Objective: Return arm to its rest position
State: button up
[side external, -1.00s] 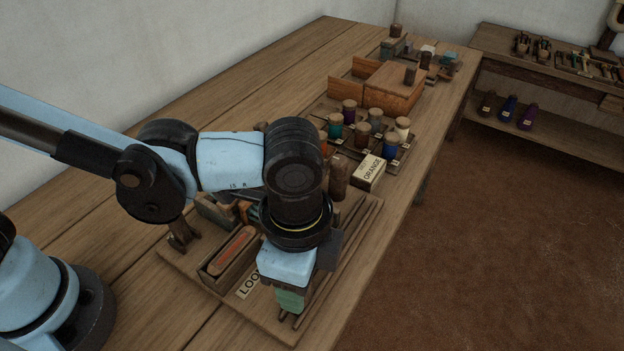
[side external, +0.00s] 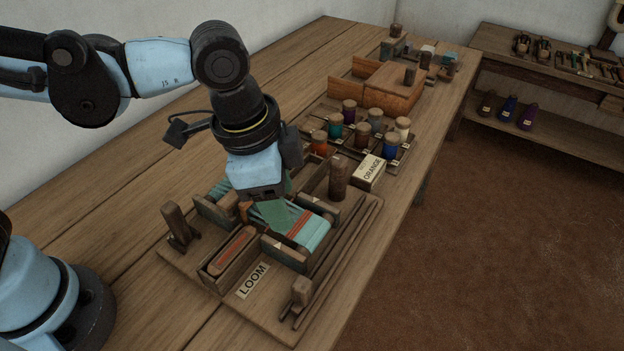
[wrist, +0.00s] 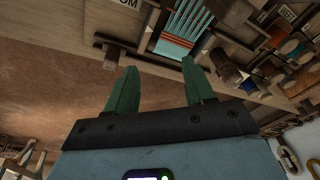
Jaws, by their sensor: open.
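My gripper (side external: 272,208) has green fingers and is above the small loom (side external: 318,238) in the side view. In the wrist view my gripper (wrist: 157,80) shows its two fingers spread apart with nothing between them. The loom carries teal threads with an orange-red woven band (wrist: 176,40). It stands on a wooden board with a LOOM label (side external: 253,281). From the side, my gripper and wrist hide part of the loom's back. Whether the fingertips touch the loom cannot be told from the side view.
Several thread spools (side external: 376,128) stand behind, near a wooden box (side external: 394,90). A tray with a red-brown piece (side external: 233,247) lies at front left. The left tabletop (side external: 130,165) is clear.

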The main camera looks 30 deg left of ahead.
jog(key=w+a+n, duration=0.1)
jog(key=a, duration=0.2)
jog(key=a+r+n+t, duration=0.1)
jog(key=a+n, duration=0.1)
jog(key=a, duration=0.1)
jog(key=w+a+n+t, duration=0.1)
jog(key=a, duration=0.2)
jog(key=shift+w+a+r+n, duration=0.3)
jog(key=shift+w+a+n, duration=0.05)
jog(key=shift+a+n, duration=0.05)
jog(key=s+a+f+n+t+y, duration=0.1)
jog(key=a+n+t, duration=0.2)
jog(key=a, duration=0.9)
jog(key=n, duration=0.3)
jog(key=shift+s, duration=0.2)
